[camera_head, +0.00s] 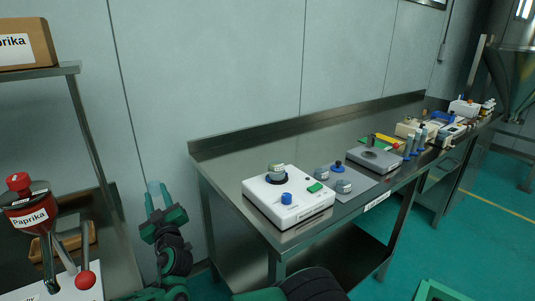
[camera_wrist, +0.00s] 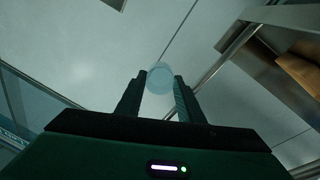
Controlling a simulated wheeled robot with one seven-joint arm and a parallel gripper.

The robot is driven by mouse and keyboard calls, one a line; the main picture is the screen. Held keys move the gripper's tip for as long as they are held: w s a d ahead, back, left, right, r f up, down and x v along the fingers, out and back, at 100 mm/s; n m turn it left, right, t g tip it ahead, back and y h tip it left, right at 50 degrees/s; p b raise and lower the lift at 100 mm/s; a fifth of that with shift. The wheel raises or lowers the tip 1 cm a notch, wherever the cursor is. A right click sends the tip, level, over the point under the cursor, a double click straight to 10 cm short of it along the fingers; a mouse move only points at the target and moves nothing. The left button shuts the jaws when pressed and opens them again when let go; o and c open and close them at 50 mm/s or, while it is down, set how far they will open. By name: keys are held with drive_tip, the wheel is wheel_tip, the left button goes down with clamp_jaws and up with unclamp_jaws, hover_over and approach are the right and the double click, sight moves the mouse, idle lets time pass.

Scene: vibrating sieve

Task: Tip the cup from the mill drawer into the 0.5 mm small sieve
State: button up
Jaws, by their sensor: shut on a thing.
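My gripper (camera_head: 159,197) is raised to the left of the steel bench, pointing up, and is shut on a pale translucent cup (camera_head: 154,187). In the wrist view the cup (camera_wrist: 160,77) sits between the two fingertips of my gripper (camera_wrist: 159,86); its contents cannot be made out.
A red mill (camera_head: 32,215) labelled Paprika stands at the lower left, near a shelf (camera_head: 40,73) with a cardboard box (camera_head: 25,44). The steel bench (camera_head: 228,162) has a scale (camera_head: 375,160) and several tools further right. Its left end is bare.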

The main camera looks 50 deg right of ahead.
drive_tip(key=s+d+r+m+g+h, duration=0.3)
drive_tip(key=d+r+m+g+h, duration=0.15)
drive_tip(key=d, duration=0.45)
drive_tip(key=s+d+r+m+g+h, duration=0.3)
drive_tip(key=d+r+m+g+h, duration=0.15)
drive_tip(key=d, duration=0.45)
drive_tip(key=s+d+r+m+g, duration=0.1)
drive_tip(key=s+d+m+g, duration=0.1)
drive_tip(key=s+d+g, duration=0.2)
drive_tip(key=s+d+m+g+h, duration=0.1)
drive_tip(key=s+d+m+g, duration=0.2)
drive_tip(key=s+d+g, duration=0.1)
drive_tip(key=s+d+r+m+g+h, duration=0.1)
drive_tip(key=s+d+m+g, duration=0.2)
drive_tip(key=s+g, duration=0.3)
drive_tip(key=shift+s+d+r, duration=0.3)
drive_tip(key=shift+s+d, duration=0.35)
drive_tip(key=shift+d, duration=0.15)
drive_tip(key=shift+s+d+r+t+y, duration=0.1)
drive_tip(key=shift+d+r+t+y, duration=0.15)
drive_tip(key=shift+y, duration=0.7)
drive_tip(key=shift+d+r+t+y, duration=0.2)
drive_tip(key=shift+r+y, duration=0.15)
drive_tip(key=shift+y, duration=0.6)
drive_tip(key=d+r+t+y, duration=0.3)
drive_tip(key=r+y, duration=0.2)
drive_tip(key=y, duration=0.8)
drive_tip(key=shift+s+d+r, duration=0.15)
drive_tip(key=shift+s+r, duration=0.15)
drive_tip(key=shift+r, duration=0.05)
